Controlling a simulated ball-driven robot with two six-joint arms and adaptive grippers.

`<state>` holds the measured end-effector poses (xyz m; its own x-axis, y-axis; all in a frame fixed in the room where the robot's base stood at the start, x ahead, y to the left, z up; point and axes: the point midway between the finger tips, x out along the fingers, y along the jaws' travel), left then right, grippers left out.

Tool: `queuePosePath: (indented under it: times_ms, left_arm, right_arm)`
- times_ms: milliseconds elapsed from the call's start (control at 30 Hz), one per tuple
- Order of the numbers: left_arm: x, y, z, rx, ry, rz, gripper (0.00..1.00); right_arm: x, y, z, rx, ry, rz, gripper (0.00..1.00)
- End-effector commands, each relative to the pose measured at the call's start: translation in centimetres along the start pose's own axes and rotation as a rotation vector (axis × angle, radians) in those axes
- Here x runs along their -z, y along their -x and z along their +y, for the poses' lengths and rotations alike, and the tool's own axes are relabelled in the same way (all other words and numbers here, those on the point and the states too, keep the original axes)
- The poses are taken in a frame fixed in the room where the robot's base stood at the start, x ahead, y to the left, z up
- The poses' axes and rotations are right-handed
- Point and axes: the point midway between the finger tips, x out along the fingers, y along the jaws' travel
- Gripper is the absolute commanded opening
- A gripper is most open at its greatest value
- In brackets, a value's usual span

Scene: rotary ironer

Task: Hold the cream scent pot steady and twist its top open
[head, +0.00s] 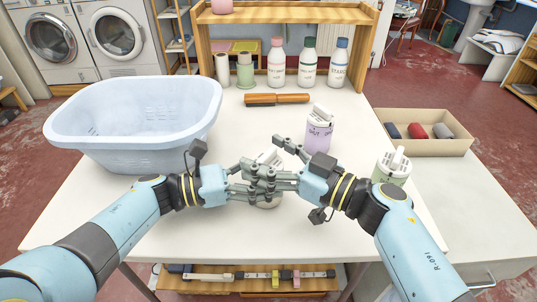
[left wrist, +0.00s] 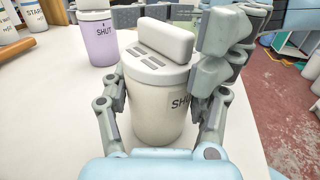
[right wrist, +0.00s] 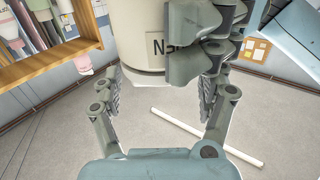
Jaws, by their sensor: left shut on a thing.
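The cream scent pot (head: 268,204) is mostly hidden behind my grippers in the head view. The left wrist view shows it upright (left wrist: 158,115), with a pale lid and a raised white grip bar (left wrist: 165,40); part of a "SHUT" mark shows. My left gripper (left wrist: 165,100) is shut on the pot's body, a finger on each side. My right gripper (head: 287,160) is at the pot's right, close to its upper part. Its fingers stand apart in the right wrist view (right wrist: 160,100), where the pot (right wrist: 140,35) shows at the top edge. Whether they touch the lid is hidden.
A lilac pot (head: 319,135) stands behind my right gripper and a green pot (head: 391,168) to its right. A blue basket (head: 135,120) fills the table's left. A box of rolls (head: 425,147) is at right.

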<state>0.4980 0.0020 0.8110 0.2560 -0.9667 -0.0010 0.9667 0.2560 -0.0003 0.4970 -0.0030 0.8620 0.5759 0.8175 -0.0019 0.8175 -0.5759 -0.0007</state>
Motion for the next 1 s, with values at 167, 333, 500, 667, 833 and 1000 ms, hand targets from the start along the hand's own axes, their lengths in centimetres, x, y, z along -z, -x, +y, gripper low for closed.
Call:
queuePosePath:
  times_ms: [167, 333, 500, 667, 833, 1000]
  left_arm:
    - [0.03, 0.01, -0.02, 0.000, 0.001, 0.000, 0.21]
    - [0.04, 0.02, -0.05, 0.001, 0.001, 0.000, 0.21]
    - [0.04, 0.04, -0.09, 0.002, 0.001, 0.000, 0.21]
    - [0.04, 0.03, -0.13, 0.003, 0.001, -0.001, 0.21]
    - [0.05, 0.02, -0.21, 0.005, 0.002, -0.002, 0.21]
    - [0.07, 0.01, -0.26, 0.006, 0.003, -0.002, 0.21]
  right_arm:
    - [-0.01, 0.04, 0.00, 0.000, 0.000, 0.000, 0.55]
    - [-0.01, 0.06, 0.06, -0.002, 0.001, -0.001, 0.32]
    - [0.02, 0.02, 0.20, 0.015, 0.004, -0.001, 0.24]
    - [0.02, -0.04, 0.46, 0.151, 0.007, -0.002, 0.24]
    - [0.01, -0.03, 0.44, 0.260, 0.006, -0.002, 0.24]
    - [0.00, 0.02, 0.42, 0.270, 0.007, -0.002, 0.24]
